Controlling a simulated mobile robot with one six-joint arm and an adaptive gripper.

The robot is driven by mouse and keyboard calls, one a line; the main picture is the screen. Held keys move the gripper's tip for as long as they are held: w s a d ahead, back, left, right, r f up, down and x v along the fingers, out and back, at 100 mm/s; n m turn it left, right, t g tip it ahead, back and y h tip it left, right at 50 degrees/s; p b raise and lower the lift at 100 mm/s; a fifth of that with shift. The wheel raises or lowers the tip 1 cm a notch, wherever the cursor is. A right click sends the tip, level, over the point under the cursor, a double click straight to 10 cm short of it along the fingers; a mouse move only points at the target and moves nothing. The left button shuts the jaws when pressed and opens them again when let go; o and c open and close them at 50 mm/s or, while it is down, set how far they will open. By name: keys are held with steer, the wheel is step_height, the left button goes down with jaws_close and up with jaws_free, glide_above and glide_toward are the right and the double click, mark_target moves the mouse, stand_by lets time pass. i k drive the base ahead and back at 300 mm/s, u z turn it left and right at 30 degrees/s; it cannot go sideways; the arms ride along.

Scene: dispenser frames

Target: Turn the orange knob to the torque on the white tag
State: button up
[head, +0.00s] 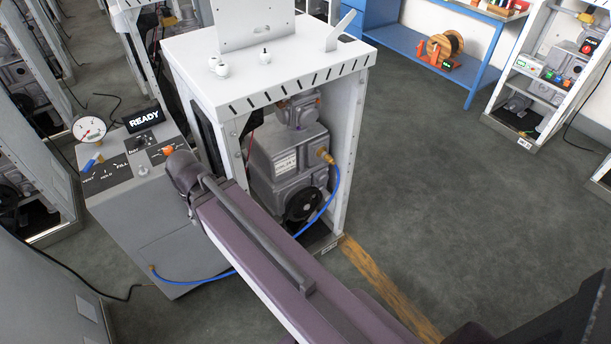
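A small orange knob (168,151) sits on the sloped top panel of a grey console (130,215) at the left. Its pointer and any scale around it are too small to read. A dark joint of my arm stands close to it and may hide part of the panel. A pale plate with dark lettering (286,166) is on the grey machine (287,150) inside the white frame; its text is not readable, and I cannot tell whether it is the white tag. My gripper's fingers are not visible; my arm crosses from the lower right towards the console.
The console carries a READY display (143,117), a round gauge (89,129) and a blue-handled valve (93,162). A white frame (225,75) stands beside it. A blue hose (195,278) runs low behind my arm. The floor (440,160) at right is clear.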

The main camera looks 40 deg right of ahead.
mark_target(167, 150)
steer(key=k, duration=1.1)
steer(key=z, duration=0.8)
steer(key=i, duration=1)
steer(key=u, duration=0.05)
